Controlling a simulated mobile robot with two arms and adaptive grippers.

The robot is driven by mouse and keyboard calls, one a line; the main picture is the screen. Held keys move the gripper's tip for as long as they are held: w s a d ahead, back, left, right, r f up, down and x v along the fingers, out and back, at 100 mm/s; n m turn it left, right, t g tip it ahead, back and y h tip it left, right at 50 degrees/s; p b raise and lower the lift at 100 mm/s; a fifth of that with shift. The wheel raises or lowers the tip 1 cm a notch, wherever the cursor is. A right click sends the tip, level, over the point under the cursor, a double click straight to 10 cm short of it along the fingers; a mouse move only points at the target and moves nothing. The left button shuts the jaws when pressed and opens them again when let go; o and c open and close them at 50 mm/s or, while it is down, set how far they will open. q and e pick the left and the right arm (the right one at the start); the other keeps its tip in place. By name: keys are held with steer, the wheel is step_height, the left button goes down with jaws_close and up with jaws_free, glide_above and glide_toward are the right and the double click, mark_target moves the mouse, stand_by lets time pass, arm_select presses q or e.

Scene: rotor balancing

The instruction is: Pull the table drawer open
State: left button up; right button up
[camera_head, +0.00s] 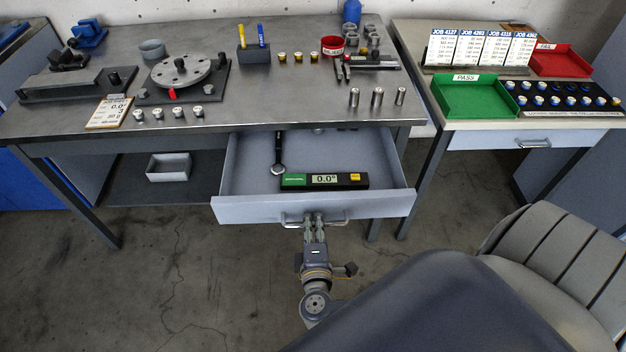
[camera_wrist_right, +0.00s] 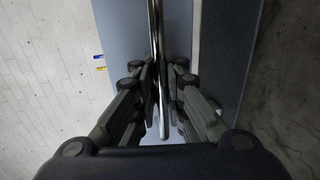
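The drawer (camera_head: 309,207) of the grey metal table (camera_head: 226,104) stands pulled out, with its inside in view. Its bar handle (camera_head: 290,221) is on the front panel. My right gripper (camera_head: 314,219) is at the middle of this handle. In the right wrist view the handle bar (camera_wrist_right: 155,45) runs between the fingers of my right gripper (camera_wrist_right: 163,90), which are closed in on it from both sides. Inside the drawer lie a digital level (camera_head: 324,181) reading 0.0° and a dark wrench-like tool (camera_head: 278,155). My left gripper is not in view.
A second table (camera_head: 460,132) with a closed drawer (camera_head: 515,139) stands at the right. A green PASS tray (camera_head: 480,97) and a red FAIL tray (camera_head: 560,62) are on it. A small grey bin (camera_head: 169,167) sits on the lower shelf.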

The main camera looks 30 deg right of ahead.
steer(key=shift+o, duration=1.3)
steer(key=v, duration=1.2)
steer(key=shift+f, duration=0.1)
